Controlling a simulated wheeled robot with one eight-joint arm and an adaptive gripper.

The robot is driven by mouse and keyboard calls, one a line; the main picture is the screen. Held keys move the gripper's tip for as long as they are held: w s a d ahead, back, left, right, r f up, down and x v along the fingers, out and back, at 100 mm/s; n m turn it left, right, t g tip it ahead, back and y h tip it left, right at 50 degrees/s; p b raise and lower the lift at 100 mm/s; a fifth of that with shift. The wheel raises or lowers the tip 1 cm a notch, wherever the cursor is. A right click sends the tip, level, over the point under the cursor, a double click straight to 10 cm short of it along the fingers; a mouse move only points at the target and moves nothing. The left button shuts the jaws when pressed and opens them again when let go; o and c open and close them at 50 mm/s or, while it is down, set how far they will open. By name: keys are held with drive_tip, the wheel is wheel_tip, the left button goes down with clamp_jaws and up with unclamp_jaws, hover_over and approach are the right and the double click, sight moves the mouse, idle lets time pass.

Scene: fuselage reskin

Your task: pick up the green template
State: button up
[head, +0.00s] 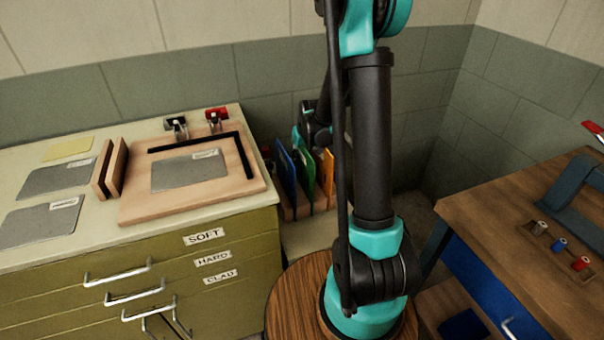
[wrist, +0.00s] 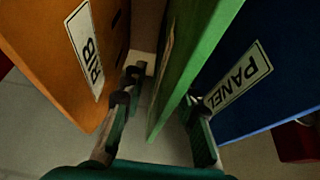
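The green template (head: 308,172) stands upright in a rack between a blue and an orange template. In the wrist view the green template (wrist: 190,65) runs between my gripper's two fingers. My gripper (wrist: 162,98) is open, with one finger on each side of the green sheet and gaps visible beside it. Its left finger is in the space next to the orange template, its right finger in the space next to the blue one. In the head view my arm partly hides the gripper and the rack. Contact at the fingertips cannot be made out.
The orange template (wrist: 75,50) labelled RIB and the blue template (wrist: 265,75) labelled PANEL stand close on both sides. A green drawer cabinet (head: 170,260) with grey sheets and a wooden board (head: 190,205) is at left. A wooden bench (head: 500,215) is at right.

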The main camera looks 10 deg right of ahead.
clamp_jaws()
drive_tip(key=shift+r, duration=0.1)
idle(0.5)
